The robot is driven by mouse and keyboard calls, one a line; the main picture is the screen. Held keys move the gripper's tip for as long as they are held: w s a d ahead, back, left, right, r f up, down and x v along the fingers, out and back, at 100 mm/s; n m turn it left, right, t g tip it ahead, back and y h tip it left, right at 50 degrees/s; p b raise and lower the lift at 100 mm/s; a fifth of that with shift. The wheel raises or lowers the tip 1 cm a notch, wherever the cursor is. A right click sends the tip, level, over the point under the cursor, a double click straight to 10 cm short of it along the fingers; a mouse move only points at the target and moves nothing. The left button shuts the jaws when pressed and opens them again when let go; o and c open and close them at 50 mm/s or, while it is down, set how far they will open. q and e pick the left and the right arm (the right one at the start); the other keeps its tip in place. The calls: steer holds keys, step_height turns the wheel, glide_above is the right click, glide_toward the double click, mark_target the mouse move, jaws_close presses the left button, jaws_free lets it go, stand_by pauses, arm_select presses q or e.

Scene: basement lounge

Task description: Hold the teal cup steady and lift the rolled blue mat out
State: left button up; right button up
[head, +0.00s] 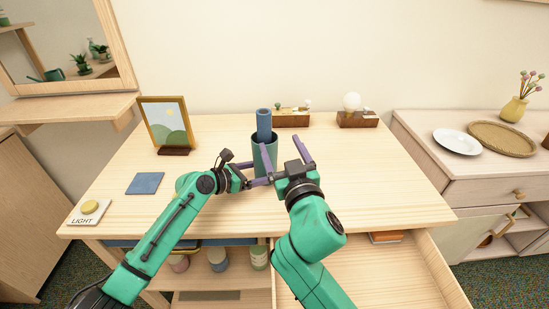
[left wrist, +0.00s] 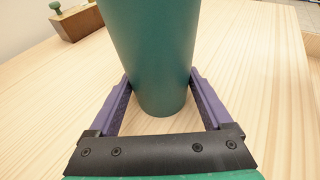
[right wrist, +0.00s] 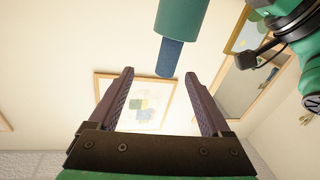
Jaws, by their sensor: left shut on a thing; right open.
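The teal cup (head: 257,146) stands upright on the wooden table, with the rolled blue mat (head: 264,121) upright in it and its upper part sticking out above the rim. My left gripper (left wrist: 160,82) is shut on the cup, one purple finger on each side low on its wall. My right gripper (head: 281,146) is open and empty, just in front and to the right of the cup. In the right wrist view the picture is turned over; the mat (right wrist: 170,58) and cup (right wrist: 180,17) lie beyond the open fingers, not between them.
A picture frame (head: 166,125), a blue square (head: 145,183) and a light button (head: 89,207) are on the left of the table (head: 370,180). Wooden boxes (head: 357,119) stand at the back. The right of the table is clear. An open drawer (head: 375,275) is below.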

steer(key=shift+m+h, duration=0.3)
steer(key=shift+m, duration=0.6)
steer(key=w+a, duration=0.1)
steer(key=w, duration=0.2)
steer(key=w+a+f, duration=0.1)
steer(key=w, duration=0.3)
steer(key=w+a, duration=0.1)
steer(key=w, duration=0.2)
steer(key=shift+w+a+f, duration=0.15)
steer(key=shift+a+f, duration=0.15)
steer(key=shift+a, duration=0.05)
arm_select(q)
steer(key=shift+d, duration=0.1)
arm_select(e)
jaws_close()
step_height(320, 180, up, 18)
glide_above(266, 134)
steer(key=w, duration=0.2)
steer(key=shift+a+f, duration=0.2)
arm_select(q)
steer(key=o, duration=1)
